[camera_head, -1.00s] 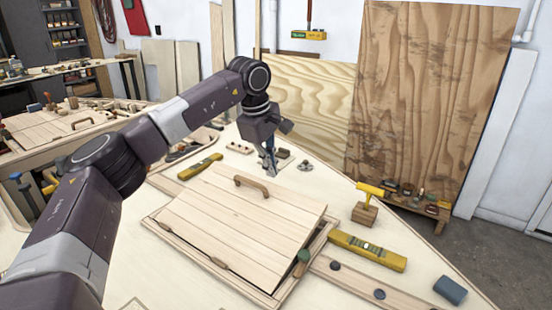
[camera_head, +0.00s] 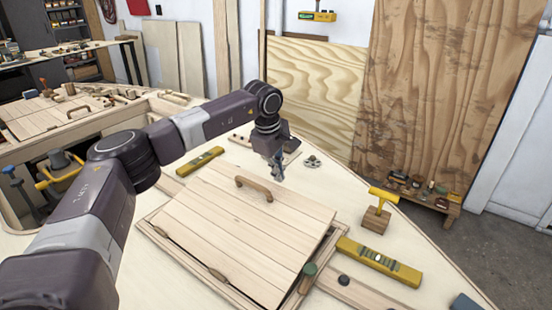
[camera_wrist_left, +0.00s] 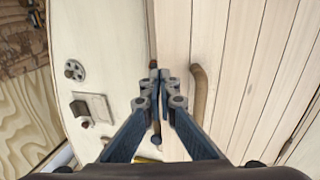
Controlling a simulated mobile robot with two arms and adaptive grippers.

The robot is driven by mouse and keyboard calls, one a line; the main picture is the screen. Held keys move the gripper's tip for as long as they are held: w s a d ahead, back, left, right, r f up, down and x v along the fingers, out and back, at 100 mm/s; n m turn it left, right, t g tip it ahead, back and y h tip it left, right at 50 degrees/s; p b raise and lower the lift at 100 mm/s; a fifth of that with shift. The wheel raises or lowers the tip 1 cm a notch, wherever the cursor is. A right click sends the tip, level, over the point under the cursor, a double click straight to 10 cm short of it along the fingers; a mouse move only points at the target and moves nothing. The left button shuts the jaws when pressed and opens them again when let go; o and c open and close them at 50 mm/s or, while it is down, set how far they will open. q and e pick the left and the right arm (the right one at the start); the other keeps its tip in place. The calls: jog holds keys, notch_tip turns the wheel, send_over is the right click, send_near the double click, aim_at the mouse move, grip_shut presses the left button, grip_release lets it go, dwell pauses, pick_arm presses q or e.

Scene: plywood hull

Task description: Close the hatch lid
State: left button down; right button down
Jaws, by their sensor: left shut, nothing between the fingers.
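The hatch lid (camera_head: 245,225) is a pale plank panel in a wooden frame (camera_head: 160,250) on the bench. Its hinges (camera_head: 218,275) are on the near left edge. The lid looks tilted, its far side raised above the frame, with a dark gap along the right edge. A curved wooden handle (camera_head: 254,188) is near its far edge; it also shows in the left wrist view (camera_wrist_left: 198,95). My left gripper (camera_head: 279,178) is shut and empty, just beyond the handle by the lid's far edge. It seems apart from the handle. My right gripper is not in view.
A green-handled tool (camera_head: 308,278) lies at the frame's right corner. A yellow level (camera_head: 380,262) lies right of it, another (camera_head: 200,161) beyond the lid. A yellow-handled tool on a wooden block (camera_head: 377,220) stands at right. A round metal fitting (camera_head: 312,162) lies behind the gripper.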

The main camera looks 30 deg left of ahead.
aim_at(282, 188)
pick_arm(q)
jog(key=shift+p+x, duration=0.3)
jog(key=shift+x, duration=1.5)
jog(key=b+x, duration=0.3)
jog(key=x, duration=0.2)
jog(key=shift+d+f, duration=0.1)
jog(key=shift+f, duration=0.3)
jog(key=shift+w+f, duration=0.2)
jog(key=shift+f, duration=0.05)
jog(key=shift+r, duration=0.1)
jog(key=shift+s+r, duration=0.15)
jog(key=shift+r, duration=0.05)
